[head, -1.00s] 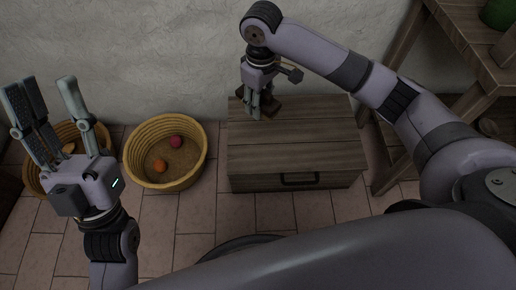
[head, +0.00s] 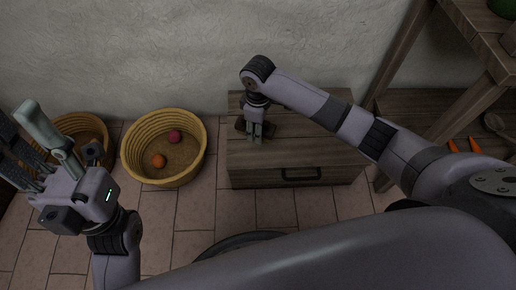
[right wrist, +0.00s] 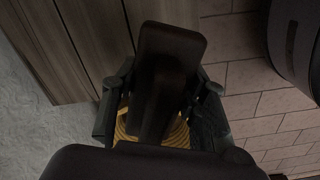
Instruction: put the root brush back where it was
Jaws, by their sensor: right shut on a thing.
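The root brush (head: 269,131) is a small dark brown thing in the head view. My right gripper (head: 256,138) is shut on it, pointing down over the top of the wooden chest (head: 290,150), towards its left side. Whether the brush touches the chest top I cannot tell. In the right wrist view the dark brush (right wrist: 170,45) sits between the fingers, in shadow, with the chest's planks at upper left. My left gripper (head: 16,122) is open and empty at the left edge, with its fingers pointing up, in front of the left basket.
A wicker basket (head: 133,162) left of the chest holds an orange ball (head: 158,160) and a red ball (head: 174,136). Another basket (head: 88,122) is partly hidden by my left gripper. A wooden shelf (head: 480,50) stands at right, with orange objects (head: 463,146) low down. The chest's right side is clear.

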